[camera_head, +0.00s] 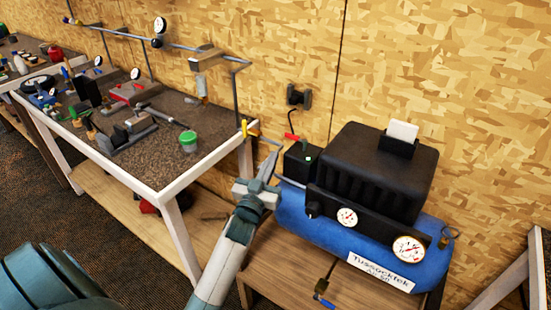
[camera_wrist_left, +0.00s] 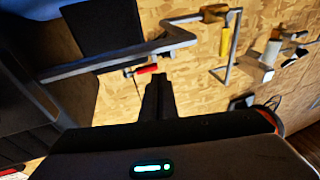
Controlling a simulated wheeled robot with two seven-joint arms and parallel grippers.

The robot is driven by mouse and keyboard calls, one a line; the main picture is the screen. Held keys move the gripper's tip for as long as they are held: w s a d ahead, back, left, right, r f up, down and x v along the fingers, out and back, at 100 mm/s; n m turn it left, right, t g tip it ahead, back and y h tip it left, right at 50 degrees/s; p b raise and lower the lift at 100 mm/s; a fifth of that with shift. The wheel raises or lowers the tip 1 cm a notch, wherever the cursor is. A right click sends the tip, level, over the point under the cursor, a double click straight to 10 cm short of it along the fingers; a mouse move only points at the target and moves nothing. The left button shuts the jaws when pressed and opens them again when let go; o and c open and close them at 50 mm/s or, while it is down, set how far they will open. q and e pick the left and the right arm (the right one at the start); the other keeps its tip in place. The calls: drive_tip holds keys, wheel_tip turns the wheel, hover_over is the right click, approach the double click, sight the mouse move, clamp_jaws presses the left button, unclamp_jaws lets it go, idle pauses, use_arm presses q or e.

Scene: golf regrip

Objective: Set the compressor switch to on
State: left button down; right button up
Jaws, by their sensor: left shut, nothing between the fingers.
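The compressor has a blue tank (camera_head: 330,232) and a black ribbed housing (camera_head: 375,170). At its left end is a small black box (camera_head: 298,163) with a green dot on top, possibly the switch; its on/off position is too small to tell. My left gripper (camera_head: 273,158) is shut and empty, just left of that box, fingers pointing up toward the wall. I cannot tell whether it touches the box. In the left wrist view the shut fingers (camera_wrist_left: 158,82) are in the middle, with a dark box-like shape (camera_wrist_left: 103,25) at upper left. My right gripper is not in view.
Two dial gauges (camera_head: 347,217) and a black knob (camera_head: 312,208) are on the compressor's front. A pipe with a yellow handle (camera_head: 244,128) is near the workbench (camera_head: 175,182), left of the gripper.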

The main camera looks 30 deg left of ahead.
use_arm(q)
drive_tip(key=a+b+v, duration=0.1)
drive_tip(key=b+v, duration=0.1)
drive_tip(key=v, duration=0.5)
drive_tip(key=shift+s+a, duration=0.25)
drive_tip(key=shift+a, duration=0.05)
